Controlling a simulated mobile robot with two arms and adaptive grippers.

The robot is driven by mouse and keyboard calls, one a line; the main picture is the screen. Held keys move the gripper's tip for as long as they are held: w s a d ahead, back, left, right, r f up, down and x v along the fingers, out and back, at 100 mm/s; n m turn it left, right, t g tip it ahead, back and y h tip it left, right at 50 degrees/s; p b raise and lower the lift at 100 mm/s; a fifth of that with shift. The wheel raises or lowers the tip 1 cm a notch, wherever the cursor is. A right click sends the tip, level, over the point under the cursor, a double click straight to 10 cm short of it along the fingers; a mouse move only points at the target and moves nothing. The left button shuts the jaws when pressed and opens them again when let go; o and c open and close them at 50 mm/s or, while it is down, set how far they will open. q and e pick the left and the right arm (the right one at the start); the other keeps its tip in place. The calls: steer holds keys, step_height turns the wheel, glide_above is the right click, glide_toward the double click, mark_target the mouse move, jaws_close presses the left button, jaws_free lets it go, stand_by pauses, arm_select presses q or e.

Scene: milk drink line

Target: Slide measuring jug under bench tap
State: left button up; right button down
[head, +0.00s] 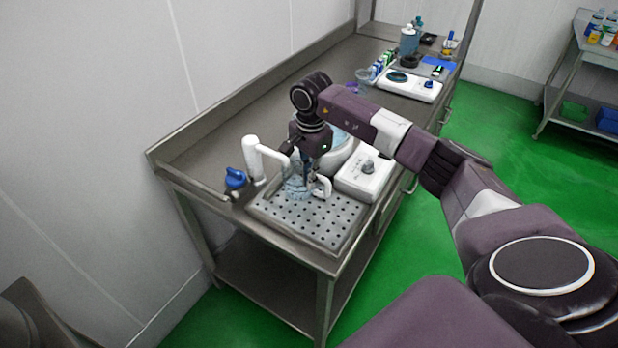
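The clear measuring jug (294,190) stands upright on the perforated drip tray (318,222). Its pale handle (325,187) faces right. The white bench tap (253,163) with a blue knob (235,178) stands at the left of the tray, and its spout reaches right, close to the jug's rim. My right gripper (309,182) points down at the jug, between its body and handle. The fingers are small and partly lost against the jug, so their closure is unclear. My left gripper is out of view.
A white device with a knob (364,176) sits right behind the tray, beside a round white vessel (338,154). Farther back are another white device (410,86), bottles (409,42) and a blue mat (438,65). The bench's left surface is clear.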

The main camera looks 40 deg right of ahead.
steer(key=shift+a, duration=0.1)
stand_by(0.3)
steer(key=shift+s+a, duration=0.15)
steer(key=shift+a, duration=0.3)
steer(key=shift+s+a+r, duration=0.1)
steer(key=shift+a, duration=0.35)
steer(key=c, duration=2.1)
jaws_free()
steer(key=shift+d, duration=0.15)
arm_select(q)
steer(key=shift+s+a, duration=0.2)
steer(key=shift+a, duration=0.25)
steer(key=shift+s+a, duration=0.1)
arm_select(e)
step_height(320, 180, up, 12)
steer(key=shift+s+f, duration=0.1)
steer(key=shift+s, duration=0.05)
